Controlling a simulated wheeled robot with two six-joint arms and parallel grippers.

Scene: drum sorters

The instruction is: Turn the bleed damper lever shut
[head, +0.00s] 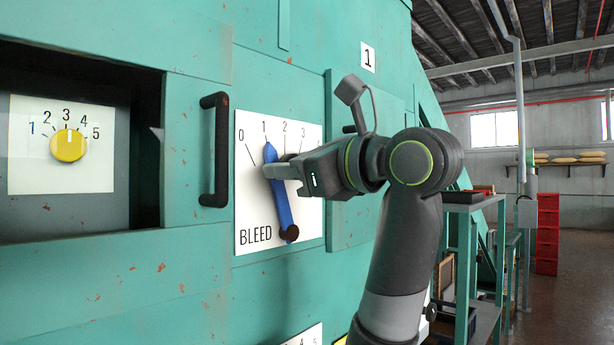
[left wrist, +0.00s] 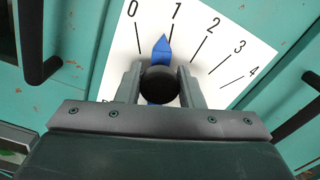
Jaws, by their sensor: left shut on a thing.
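The bleed lever (head: 283,205) is a blue pointed bar on a white BLEED dial plate (head: 248,212). Its dark round lower end sits near the plate's bottom, and its tip is close to the 1 mark, slightly on the 0 side. My left gripper (head: 272,171) reaches across the plate from the right and is shut on the lever. In the left wrist view, the fingers (left wrist: 160,88) stand either side of a round black knob on the lever; the blue tip (left wrist: 161,49) shows beyond it. My right gripper is not in view.
A black door handle (head: 213,150) stands out just left of the plate. Further left, a recess holds a yellow knob (head: 68,146) on a 1 to 5 dial. At right, a shelf rack and red crates (head: 547,232) stand beyond my arm.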

